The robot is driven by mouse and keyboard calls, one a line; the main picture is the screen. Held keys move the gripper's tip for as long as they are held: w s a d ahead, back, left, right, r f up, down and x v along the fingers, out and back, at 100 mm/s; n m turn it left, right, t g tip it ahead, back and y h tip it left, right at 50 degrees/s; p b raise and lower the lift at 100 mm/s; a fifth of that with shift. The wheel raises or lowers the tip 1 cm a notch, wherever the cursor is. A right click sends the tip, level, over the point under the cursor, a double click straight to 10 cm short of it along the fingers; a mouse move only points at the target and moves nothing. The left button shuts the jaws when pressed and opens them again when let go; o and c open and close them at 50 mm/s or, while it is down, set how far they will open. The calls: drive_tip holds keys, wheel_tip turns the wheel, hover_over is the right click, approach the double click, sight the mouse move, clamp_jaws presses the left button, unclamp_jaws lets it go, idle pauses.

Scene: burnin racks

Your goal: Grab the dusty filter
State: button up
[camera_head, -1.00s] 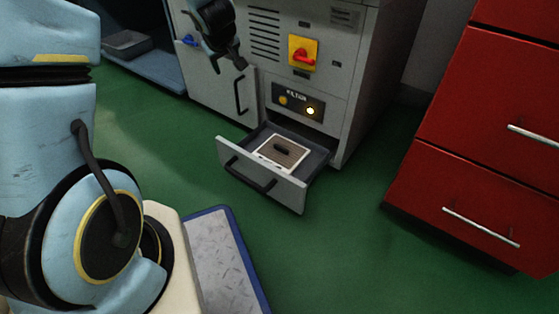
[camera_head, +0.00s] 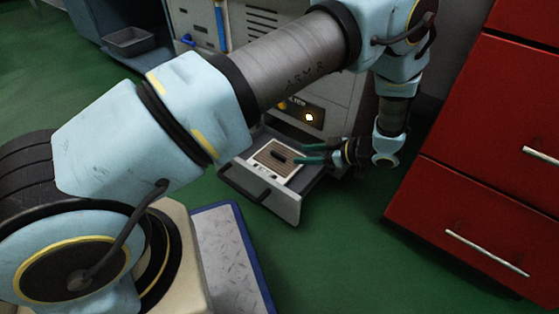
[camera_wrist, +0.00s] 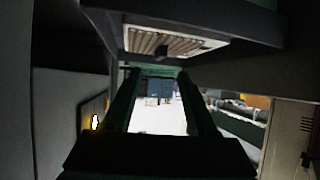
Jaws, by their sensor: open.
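The filter (camera_head: 267,164) lies flat in the open drawer (camera_head: 288,205). It is a square with a pale frame, a brown ribbed face and a black handle (camera_head: 281,154) on top. My gripper (camera_head: 300,154) is open, its green fingers pointing left at the handle from the drawer's right side. In the wrist view the filter (camera_wrist: 190,44) shows at the top, with its handle just beyond the fingertips (camera_wrist: 157,72). The handle appears close to the fingers, but I cannot tell whether it lies between them. Nothing is held.
The grey cabinet (camera_head: 348,95) with a lit lamp (camera_head: 309,117) stands behind the drawer. A red drawer cabinet (camera_head: 470,190) stands to the right. A blue-edged plate (camera_head: 228,255) lies in front on the green floor. A grey tray (camera_head: 130,40) sits at the back left.

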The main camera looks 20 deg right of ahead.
sight(280, 155)
drive_tip(key=b+x, duration=0.1)
drive_tip(key=x, duration=0.3)
drive_tip(key=b+x, duration=0.4)
drive_tip(key=shift+w+a+f, duration=0.15)
drive_tip(key=shift+a, duration=0.05)
drive_tip(key=shift+w+a, duration=0.1)
drive_tip(key=shift+w, duration=0.05)
drive_tip(key=shift+c, duration=0.3)
clamp_jaws()
